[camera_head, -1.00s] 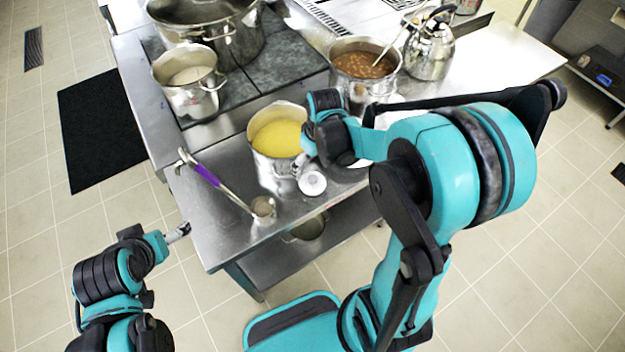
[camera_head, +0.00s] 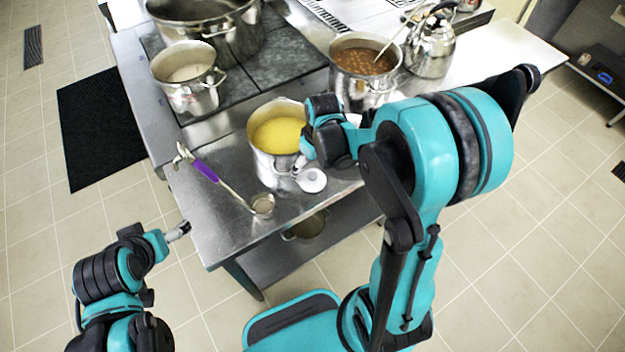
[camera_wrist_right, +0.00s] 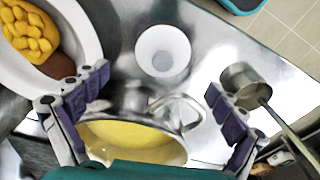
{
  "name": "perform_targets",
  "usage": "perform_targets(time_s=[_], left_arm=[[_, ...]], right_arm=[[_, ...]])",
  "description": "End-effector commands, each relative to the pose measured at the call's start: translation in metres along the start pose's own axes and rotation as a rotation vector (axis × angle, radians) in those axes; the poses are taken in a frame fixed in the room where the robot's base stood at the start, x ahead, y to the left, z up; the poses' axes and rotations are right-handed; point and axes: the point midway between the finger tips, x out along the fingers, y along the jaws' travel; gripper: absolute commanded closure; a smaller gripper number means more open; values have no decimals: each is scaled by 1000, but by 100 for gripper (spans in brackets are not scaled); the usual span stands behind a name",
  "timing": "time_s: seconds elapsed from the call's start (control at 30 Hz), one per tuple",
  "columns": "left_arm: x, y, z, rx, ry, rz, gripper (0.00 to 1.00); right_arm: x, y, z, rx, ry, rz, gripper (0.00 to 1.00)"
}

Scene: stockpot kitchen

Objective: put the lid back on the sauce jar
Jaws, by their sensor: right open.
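A small white round piece (camera_head: 311,181), perhaps the lid, lies on the steel counter in front of the pot of yellow soup; it also shows in the right wrist view (camera_wrist_right: 162,50). I cannot make out a separate sauce jar. My right gripper (camera_head: 302,163) is beside the soup pot, close behind the white piece. In the right wrist view my right gripper (camera_wrist_right: 157,82) is open and empty, with the pot's rim and handle between and below its fingers. My left gripper (camera_head: 178,232) is left of the counter, off it; its jaws are too small to read.
The soup pot (camera_head: 262,160) stands close to my right gripper. A purple-handled ladle (camera_head: 205,171) lies on the counter to the left. Pots and a kettle (camera_head: 430,48) stand behind.

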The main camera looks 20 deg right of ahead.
Motion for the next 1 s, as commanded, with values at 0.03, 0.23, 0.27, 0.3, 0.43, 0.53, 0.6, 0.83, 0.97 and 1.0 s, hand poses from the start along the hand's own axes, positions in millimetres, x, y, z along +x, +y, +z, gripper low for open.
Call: perform_targets(time_s=[0.03, 0.23, 0.27, 0.3, 0.43, 0.53, 0.6, 0.83, 0.97, 1.0], left_arm=[[4, 0, 2, 0, 0, 0, 11], [15, 0, 11, 0, 0, 0, 11], [16, 0, 11, 0, 0, 0, 11], [17, 0, 12, 0, 0, 0, 11], [17, 0, 12, 0, 0, 0, 11], [17, 0, 12, 0, 0, 0, 11], [17, 0, 12, 0, 0, 0, 11], [17, 0, 12, 0, 0, 0, 11], [17, 0, 12, 0, 0, 0, 11], [17, 0, 12, 0, 0, 0, 11]], right_arm=[[8, -1, 1, 0, 0, 0, 4], [39, -3, 6, 0, 0, 0, 4], [42, -3, 6, 0, 0, 0, 4], [46, -3, 6, 0, 0, 0, 4], [50, -3, 6, 0, 0, 0, 4], [50, -3, 6, 0, 0, 0, 4], [49, -3, 6, 0, 0, 0, 4], [49, -3, 6, 0, 0, 0, 30], [49, -3, 6, 0, 0, 0, 64], [49, -3, 6, 0, 0, 0, 66]])
